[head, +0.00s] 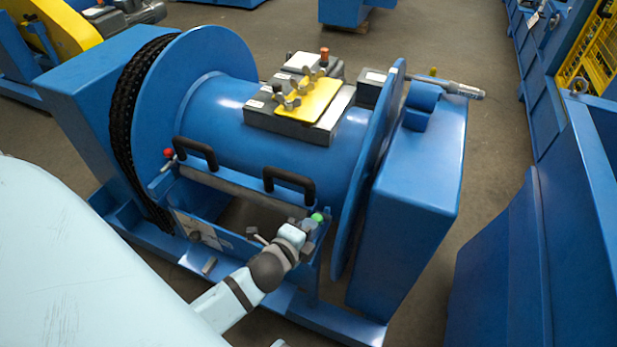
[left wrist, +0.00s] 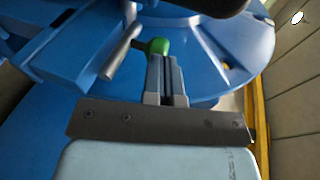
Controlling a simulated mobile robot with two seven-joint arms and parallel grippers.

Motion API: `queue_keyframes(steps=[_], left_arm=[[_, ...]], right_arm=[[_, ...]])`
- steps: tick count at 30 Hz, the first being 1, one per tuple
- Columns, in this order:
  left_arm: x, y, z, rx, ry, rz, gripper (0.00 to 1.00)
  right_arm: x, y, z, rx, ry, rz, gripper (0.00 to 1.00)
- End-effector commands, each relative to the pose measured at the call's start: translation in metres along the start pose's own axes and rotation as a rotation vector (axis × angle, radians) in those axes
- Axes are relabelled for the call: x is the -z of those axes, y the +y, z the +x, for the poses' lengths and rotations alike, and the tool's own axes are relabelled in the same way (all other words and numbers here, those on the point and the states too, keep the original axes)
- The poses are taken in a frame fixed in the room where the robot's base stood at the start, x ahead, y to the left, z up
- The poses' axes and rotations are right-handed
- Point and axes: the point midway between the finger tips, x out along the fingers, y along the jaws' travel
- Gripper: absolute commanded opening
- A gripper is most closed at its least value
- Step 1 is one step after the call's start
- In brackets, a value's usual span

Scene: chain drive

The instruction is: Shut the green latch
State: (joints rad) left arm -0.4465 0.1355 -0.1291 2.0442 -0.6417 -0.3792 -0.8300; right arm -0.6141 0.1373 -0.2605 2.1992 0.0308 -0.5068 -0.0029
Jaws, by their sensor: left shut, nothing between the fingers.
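The green latch shows as a round green knob (head: 317,217) at the right front corner of the blue drum machine's front opening. In the left wrist view the green knob (left wrist: 158,46) lies right at my fingertips, with a grey rod to its left. My left gripper (head: 307,226) reaches in from the lower left and is beside the knob. In the left wrist view its fingers (left wrist: 165,62) are together with nothing between them. They look to be touching the knob or just short of it; I cannot tell which. My right gripper is not in view.
A red knob (head: 168,153) marks the opening's other corner. Two black handles (head: 289,183) stand above the opening, close to my left gripper. A black chain (head: 128,95) wraps the drum's left end. A blue housing (head: 412,190) stands on the right.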

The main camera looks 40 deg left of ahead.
Motion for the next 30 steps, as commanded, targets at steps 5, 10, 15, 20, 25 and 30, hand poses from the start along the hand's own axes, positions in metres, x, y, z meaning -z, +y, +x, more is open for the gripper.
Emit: queue_keyframes(steps=[5, 10, 15, 20, 25, 30], left_arm=[[0.000, 0.000, 0.002, 0.000, 0.000, 0.000, 0.00], [0.000, -0.001, 0.002, 0.001, 0.000, 0.000, 0.00], [-0.003, -0.010, 0.020, 0.003, 0.001, 0.002, 0.00], [-0.007, -0.015, 0.041, 0.003, 0.000, 0.002, 0.00], [-0.008, -0.014, 0.046, 0.003, -0.001, 0.000, 0.00], [-0.008, -0.015, 0.047, 0.005, -0.001, 0.001, 0.00]], right_arm=[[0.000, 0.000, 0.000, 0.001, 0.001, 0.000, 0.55], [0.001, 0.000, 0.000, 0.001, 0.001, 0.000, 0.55], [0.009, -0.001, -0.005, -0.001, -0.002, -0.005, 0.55], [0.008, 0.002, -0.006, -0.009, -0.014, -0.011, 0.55], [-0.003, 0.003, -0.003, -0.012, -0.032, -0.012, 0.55], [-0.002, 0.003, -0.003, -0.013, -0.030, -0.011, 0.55]])
